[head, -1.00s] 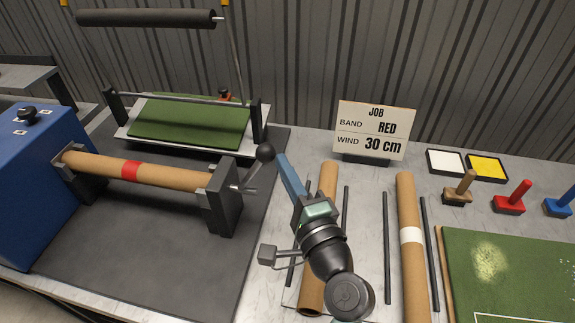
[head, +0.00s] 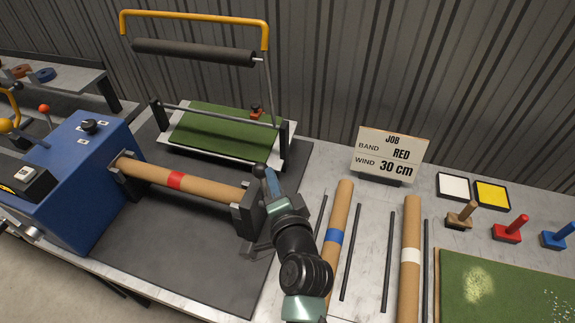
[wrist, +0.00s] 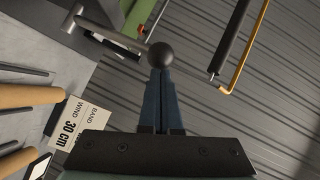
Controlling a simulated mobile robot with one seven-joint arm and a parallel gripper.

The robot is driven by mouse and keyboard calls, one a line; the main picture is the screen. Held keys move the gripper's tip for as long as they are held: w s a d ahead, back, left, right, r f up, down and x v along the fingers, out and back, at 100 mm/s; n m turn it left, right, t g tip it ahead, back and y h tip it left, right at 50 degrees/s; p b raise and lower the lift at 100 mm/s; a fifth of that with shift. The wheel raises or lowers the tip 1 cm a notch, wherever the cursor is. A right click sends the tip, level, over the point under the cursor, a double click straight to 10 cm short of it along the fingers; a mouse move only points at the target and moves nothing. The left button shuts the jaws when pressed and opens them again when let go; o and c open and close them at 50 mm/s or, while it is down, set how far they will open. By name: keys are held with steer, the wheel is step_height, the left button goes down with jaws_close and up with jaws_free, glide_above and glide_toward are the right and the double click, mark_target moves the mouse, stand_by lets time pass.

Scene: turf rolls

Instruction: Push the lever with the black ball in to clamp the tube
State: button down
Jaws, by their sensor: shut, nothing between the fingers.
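The lever's black ball (head: 259,171) stands close above the dark clamp block (head: 248,210) at the tube's right end. The brown tube (head: 211,187) with a red band lies level between the blue machine (head: 88,165) and this block. My gripper (head: 268,173) is shut and empty, its blue fingers just right of the ball. In the wrist view the ball (wrist: 161,54) is right at the tips of the shut fingers (wrist: 160,72) and seems to touch them. My gripper hides most of the lever's rod in the head view.
A green turf bed (head: 215,133) under a roller frame stands behind the tube. Cardboard tubes with blue (head: 336,236) and white (head: 411,256) bands and dark rods lie on the right. The job sign (head: 391,156) reads RED, 30 cm. Several stamps stand farther right.

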mark_target(256, 169)
steer(key=shift+w+a+r+n+g+p, duration=0.1)
steer(key=shift+a+r+n+g+p, duration=0.1)
steer(key=shift+a+p, duration=0.25)
steer(key=shift+w+a+r+n+g+p, duration=0.1)
steer(key=shift+a+r+n+p, duration=0.1)
steer(key=shift+a+p, duration=0.15)
steer(key=shift+w+a+f+h+p, duration=0.15)
steer(key=shift+a+p, duration=0.1)
steer(key=shift+a, duration=0.15)
steer(key=shift+w+a+f+h+p, duration=0.1)
steer(key=shift+a+h+p, duration=0.1)
steer(key=shift+a, duration=0.4)
steer(key=shift+a, duration=0.1)
steer(key=shift+r, duration=0.1)
